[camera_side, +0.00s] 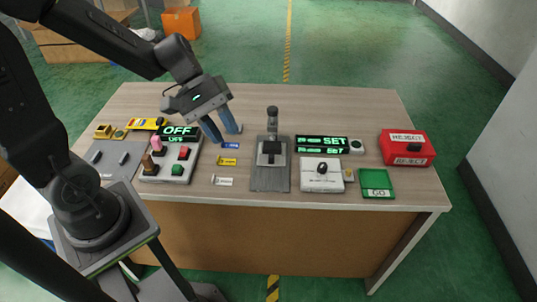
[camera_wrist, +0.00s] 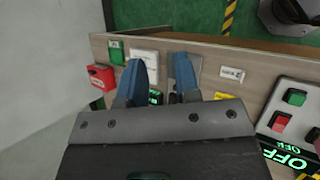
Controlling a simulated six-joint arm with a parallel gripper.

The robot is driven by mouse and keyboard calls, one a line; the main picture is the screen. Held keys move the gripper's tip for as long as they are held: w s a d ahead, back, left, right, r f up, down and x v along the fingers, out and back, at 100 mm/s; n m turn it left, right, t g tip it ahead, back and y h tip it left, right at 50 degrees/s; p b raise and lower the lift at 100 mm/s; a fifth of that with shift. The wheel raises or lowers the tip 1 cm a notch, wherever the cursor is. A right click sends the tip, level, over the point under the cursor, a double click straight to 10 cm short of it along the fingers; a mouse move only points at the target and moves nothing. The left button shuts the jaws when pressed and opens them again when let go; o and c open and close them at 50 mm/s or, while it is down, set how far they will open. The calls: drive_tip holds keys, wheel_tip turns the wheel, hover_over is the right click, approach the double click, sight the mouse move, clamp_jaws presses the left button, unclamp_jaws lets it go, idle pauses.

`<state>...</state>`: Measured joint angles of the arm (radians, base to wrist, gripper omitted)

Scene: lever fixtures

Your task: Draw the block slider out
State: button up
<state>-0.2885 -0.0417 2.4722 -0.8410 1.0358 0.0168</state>
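My gripper (camera_side: 230,136) is above the table, left of the centre lever fixture, with its two blue fingers apart and nothing between them. In the wrist view the gripper (camera_wrist: 159,62) is also open, and its fingers hide part of the fixtures behind. A grey panel (camera_side: 112,159) at the table's left has two slots with small dark blocks (camera_side: 97,157); it may be the block slider, but I cannot tell for sure. A grey plate (camera_side: 269,178) at the table's centre carries an upright dark lever (camera_side: 272,120) on a block-like base. My gripper touches neither.
A button box (camera_side: 168,166) with an OFF display (camera_side: 180,132) stands left of the gripper. Small label tags (camera_side: 228,161) lie below the gripper. A SET display (camera_side: 323,145), white switch box (camera_side: 321,178), green GO panel (camera_side: 377,183) and red REJECT box (camera_side: 406,148) stand right.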

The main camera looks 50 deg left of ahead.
drive_tip(key=w+a+f+n+t+h, duration=0.3)
drive_tip(key=w+a+f+n, duration=0.2)
drive_tip(key=f+n, duration=0.25)
drive_tip(key=n+t+y, duration=0.2)
drive_tip(key=n+t, duration=0.3)
drive_tip(key=n, duration=0.5)
approach(270, 156)
drive_tip(key=x, duration=0.9)
drive_tip(key=shift+w+f, duration=0.15)
drive_tip(key=shift+w, duration=0.1)
drive_tip(key=shift+c, duration=0.3)
clamp_jaws()
